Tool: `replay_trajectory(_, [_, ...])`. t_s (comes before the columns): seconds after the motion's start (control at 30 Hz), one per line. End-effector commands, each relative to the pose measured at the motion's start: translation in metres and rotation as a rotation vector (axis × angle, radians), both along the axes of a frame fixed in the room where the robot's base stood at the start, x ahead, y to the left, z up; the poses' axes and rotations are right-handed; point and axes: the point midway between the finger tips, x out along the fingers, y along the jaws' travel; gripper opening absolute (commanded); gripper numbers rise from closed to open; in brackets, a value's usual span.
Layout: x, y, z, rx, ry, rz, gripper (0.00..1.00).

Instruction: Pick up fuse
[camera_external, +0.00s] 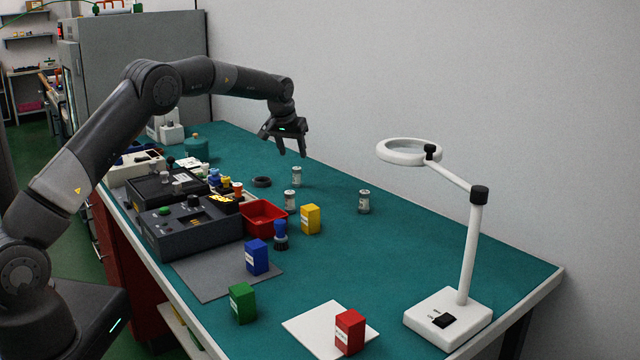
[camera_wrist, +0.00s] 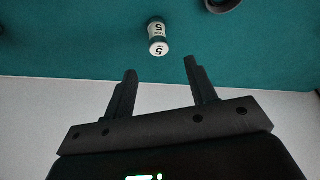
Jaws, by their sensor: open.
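Three small pale cylinders with grey ends, which look like fuses, stand on the green bench mat in the external view: one at the back (camera_external: 297,176), one nearer the red bin (camera_external: 291,200) and one to the right (camera_external: 364,201). The wrist view shows one fuse (camera_wrist: 157,38), white with a "5" label and dark ends, apart from my fingers and beyond their tips. My gripper (camera_external: 292,153) is open and empty, above the mat near the back fuse. Its two fingers also show in the wrist view (camera_wrist: 160,69), with a gap between them.
A dark ring (camera_external: 262,182) lies left of the fuses. A red bin (camera_external: 264,218), a yellow box (camera_external: 310,219) and a dark test unit (camera_external: 191,226) stand nearer the front. A white magnifier lamp (camera_external: 468,250) stands at right. The mat between lamp and fuses is clear.

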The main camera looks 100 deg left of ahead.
Motion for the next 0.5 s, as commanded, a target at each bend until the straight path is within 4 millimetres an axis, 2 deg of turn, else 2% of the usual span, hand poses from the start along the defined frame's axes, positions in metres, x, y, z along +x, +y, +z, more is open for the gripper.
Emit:
replay_trajectory(0.2, [0.003,0.012,-0.034,-0.003,0.001,-0.001,0.52])
replay_trajectory(0.5, [0.005,0.017,-0.06,-0.004,0.002,-0.002,0.52])
